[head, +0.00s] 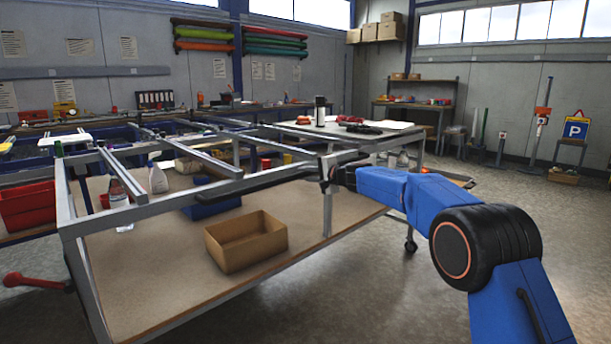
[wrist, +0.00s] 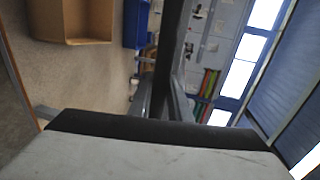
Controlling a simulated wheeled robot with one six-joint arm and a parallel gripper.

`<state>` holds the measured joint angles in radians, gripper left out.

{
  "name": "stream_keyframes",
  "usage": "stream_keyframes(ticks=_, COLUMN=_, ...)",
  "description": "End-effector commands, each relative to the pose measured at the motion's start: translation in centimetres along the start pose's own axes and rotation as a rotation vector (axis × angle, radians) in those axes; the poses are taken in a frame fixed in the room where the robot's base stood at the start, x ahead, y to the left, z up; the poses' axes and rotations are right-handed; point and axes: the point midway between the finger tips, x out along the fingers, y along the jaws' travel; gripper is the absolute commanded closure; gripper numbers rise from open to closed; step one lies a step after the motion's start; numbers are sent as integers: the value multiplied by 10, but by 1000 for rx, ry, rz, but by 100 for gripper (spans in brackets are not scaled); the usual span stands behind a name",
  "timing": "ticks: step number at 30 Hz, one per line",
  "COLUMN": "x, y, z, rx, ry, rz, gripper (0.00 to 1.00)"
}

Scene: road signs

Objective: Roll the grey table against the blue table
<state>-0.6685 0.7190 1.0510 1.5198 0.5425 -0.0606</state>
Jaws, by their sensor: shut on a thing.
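The grey table (head: 150,212) is an open metal frame with bare cross bars on top and a brown lower shelf. It fills the left and middle of the head view. My gripper (head: 326,172) is shut on the near side rail of its frame, by an upright post. In the wrist view a dark rail (wrist: 170,60) runs up the middle. The blue table (head: 28,177) stands behind the grey frame at the left, with blue rails partly hidden by it. I cannot tell whether the two tables touch.
A cardboard box (head: 246,241) and a blue bin (head: 210,206) rest on the lower shelf. A red bin (head: 27,206) is at the left. A red-handled lever (head: 35,281) sticks out at the near left. A caster (head: 411,245) shows underneath.

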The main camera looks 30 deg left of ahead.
Motion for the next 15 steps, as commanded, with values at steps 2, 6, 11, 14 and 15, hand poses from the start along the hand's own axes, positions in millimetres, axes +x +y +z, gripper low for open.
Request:
stream_keyframes(ticks=2, x=1, y=-1, z=3, rx=-1, ry=-4, rz=-1, gripper=100)
stream_keyframes(ticks=6, x=1, y=-1, z=2, rx=-1, ry=-3, rz=-1, gripper=65)
stream_keyframes(ticks=11, x=0, y=-1, z=1, rx=0, ry=-2, rz=-1, gripper=65)
stream_keyframes(ticks=14, x=0, y=0, z=1, rx=0, ry=-1, rz=-1, gripper=65)
stream_keyframes(ticks=15, x=-2, y=-1, z=1, rx=0, ry=-1, rz=-1, gripper=65)
